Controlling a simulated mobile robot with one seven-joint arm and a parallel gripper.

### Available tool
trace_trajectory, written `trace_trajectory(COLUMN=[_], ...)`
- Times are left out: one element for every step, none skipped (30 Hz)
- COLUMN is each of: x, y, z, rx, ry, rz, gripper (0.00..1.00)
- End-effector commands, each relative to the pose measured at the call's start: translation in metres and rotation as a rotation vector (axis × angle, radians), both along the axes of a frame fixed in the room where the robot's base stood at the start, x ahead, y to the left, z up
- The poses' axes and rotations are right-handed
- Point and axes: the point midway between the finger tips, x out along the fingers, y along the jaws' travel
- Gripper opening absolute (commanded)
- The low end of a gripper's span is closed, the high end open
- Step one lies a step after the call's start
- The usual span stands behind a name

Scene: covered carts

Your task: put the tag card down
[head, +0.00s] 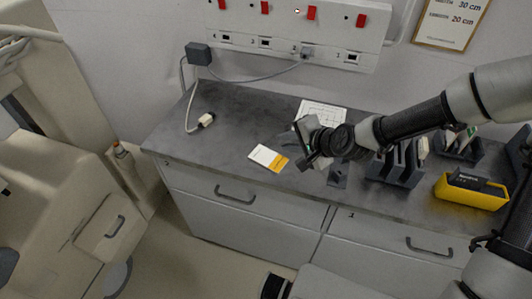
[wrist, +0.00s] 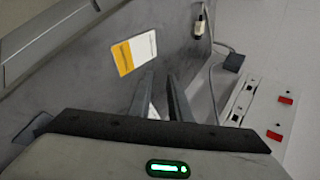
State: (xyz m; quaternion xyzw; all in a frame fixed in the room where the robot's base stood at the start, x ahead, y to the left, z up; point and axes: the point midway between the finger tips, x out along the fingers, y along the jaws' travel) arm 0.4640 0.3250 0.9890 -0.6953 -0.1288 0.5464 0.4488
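The tag card (head: 268,158), white with a yellow-orange end, lies flat on the grey counter top (head: 225,125) near its front edge. It also shows in the wrist view (wrist: 136,53), just beyond my fingertips and apart from them. My gripper (head: 288,143) is beside the card, on its right in the head view. In the wrist view my gripper's two fingers (wrist: 161,76) stand apart with a gap between them. No card shows held in them. The arm hides part of the counter behind the gripper.
A white printed sheet (head: 322,113) lies behind my gripper. Dark racks (head: 398,165) and a yellow bin (head: 470,192) stand to the right. A cable with a white connector (head: 206,120) lies at the left. A socket panel (head: 290,35) is on the wall.

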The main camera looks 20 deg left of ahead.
Motion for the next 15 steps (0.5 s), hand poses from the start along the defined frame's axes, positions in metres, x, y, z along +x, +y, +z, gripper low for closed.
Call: trace_trajectory(x=[0.0, 0.0, 0.0, 0.0, 0.0, 0.0, 0.0, 0.0, 0.0, 0.0, 0.0, -0.001, -0.001, -0.002, -0.003], y=[-0.001, 0.0, 0.0, 0.0, 0.0, 0.0, 0.0, 0.0, -0.001, -0.001, -0.002, -0.003, -0.004, -0.005, -0.007], z=[0.0, 0.0, 0.0, 0.0, 0.0, 0.0, 0.0, 0.0, 0.002, 0.004, 0.007, 0.012, 0.017, 0.023, 0.031], rx=[0.0, 0.0, 0.0, 0.0, 0.0, 0.0, 0.0, 0.0, 0.0, 0.0, 0.0, 0.0, 0.0, 0.0, 0.0], ry=[0.0, 0.0, 0.0, 0.0, 0.0, 0.0, 0.0, 0.0, 0.0, -0.001, -0.001, 0.0, 0.0, 0.0, 0.0], rz=[0.0, 0.0, 0.0, 0.0, 0.0, 0.0, 0.0, 0.0, 0.0, -0.001, -0.001, -0.001, -0.002, -0.002, -0.001], gripper=[0.17, 0.17, 0.17, 0.17, 0.17, 0.17, 0.17, 0.17, 0.17, 0.17, 0.17, 0.17, 0.17, 0.17, 0.17])
